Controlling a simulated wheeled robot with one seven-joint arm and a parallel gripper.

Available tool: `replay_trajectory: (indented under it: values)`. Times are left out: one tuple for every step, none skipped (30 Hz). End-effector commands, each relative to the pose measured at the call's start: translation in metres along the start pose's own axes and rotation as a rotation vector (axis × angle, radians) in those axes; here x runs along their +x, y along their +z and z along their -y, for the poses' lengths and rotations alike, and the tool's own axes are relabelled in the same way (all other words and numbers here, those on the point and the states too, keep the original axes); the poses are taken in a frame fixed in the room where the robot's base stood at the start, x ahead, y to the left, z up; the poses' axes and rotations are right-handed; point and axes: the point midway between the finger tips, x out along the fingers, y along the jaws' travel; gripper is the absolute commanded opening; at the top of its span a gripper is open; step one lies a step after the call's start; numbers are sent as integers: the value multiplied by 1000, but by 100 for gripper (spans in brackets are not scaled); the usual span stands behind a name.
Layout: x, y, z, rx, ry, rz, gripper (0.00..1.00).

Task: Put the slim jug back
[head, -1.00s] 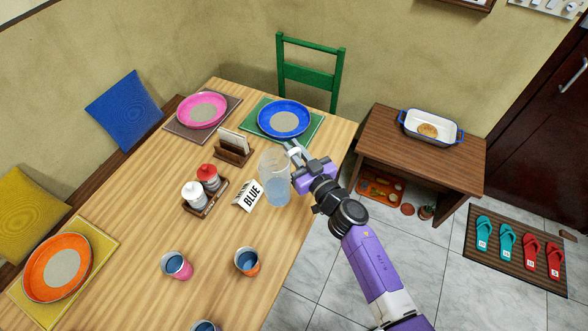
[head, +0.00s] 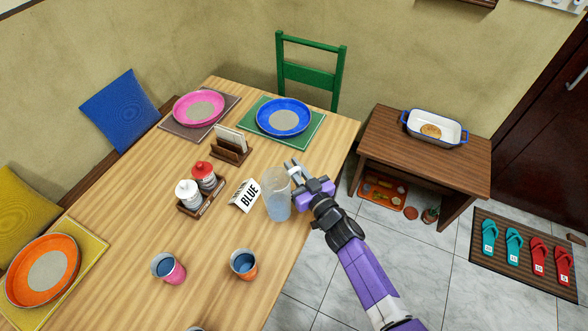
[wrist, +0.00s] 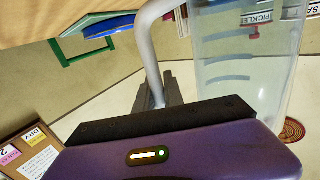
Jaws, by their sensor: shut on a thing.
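The slim jug (head: 277,198) is tall, clear and bluish, and upright near the right edge of the wooden table, just right of the BLUE card. My gripper (head: 297,171) is at its right side, shut on the jug's handle. In the wrist view the pale curved handle (wrist: 151,60) runs down to the dark fingers, and the clear jug body (wrist: 243,65) with its level marks is right of it. I cannot tell whether the jug's base touches the table.
The BLUE card (head: 245,195) stands close left of the jug. A pink cup (head: 169,270) and an orange cup (head: 243,264) are nearer. A sauce caddy (head: 203,203), napkin holder (head: 231,149) and blue plate (head: 283,117) are farther. A side table (head: 385,150) with a baking dish stands right.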

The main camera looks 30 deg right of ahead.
Motion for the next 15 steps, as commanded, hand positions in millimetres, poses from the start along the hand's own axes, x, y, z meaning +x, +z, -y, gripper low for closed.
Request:
replay_trajectory:
  values:
    - [1,-2,0,0,0,-3,0]
    - [0,-2,0,0,-1,-3,0]
    - [0,-2,0,1,0,-3,0]
    - [0,-2,0,1,0,-3,0]
    - [0,-2,0,1,0,-2,0]
    - [0,-1,0,1,0,-2,0]
    - [0,0,0,1,0,-2,0]
    - [0,1,0,1,0,-2,0]
    - [0,2,0,0,0,0,15]
    - [0,2,0,0,0,0,21]
    - [0,1,0,0,0,0,27]
    - [0,1,0,0,0,0,34]
    - [0,2,0,0,0,0,35]
    - [0,2,0,0,0,0,35]
    - [0,2,0,0,0,0,35]
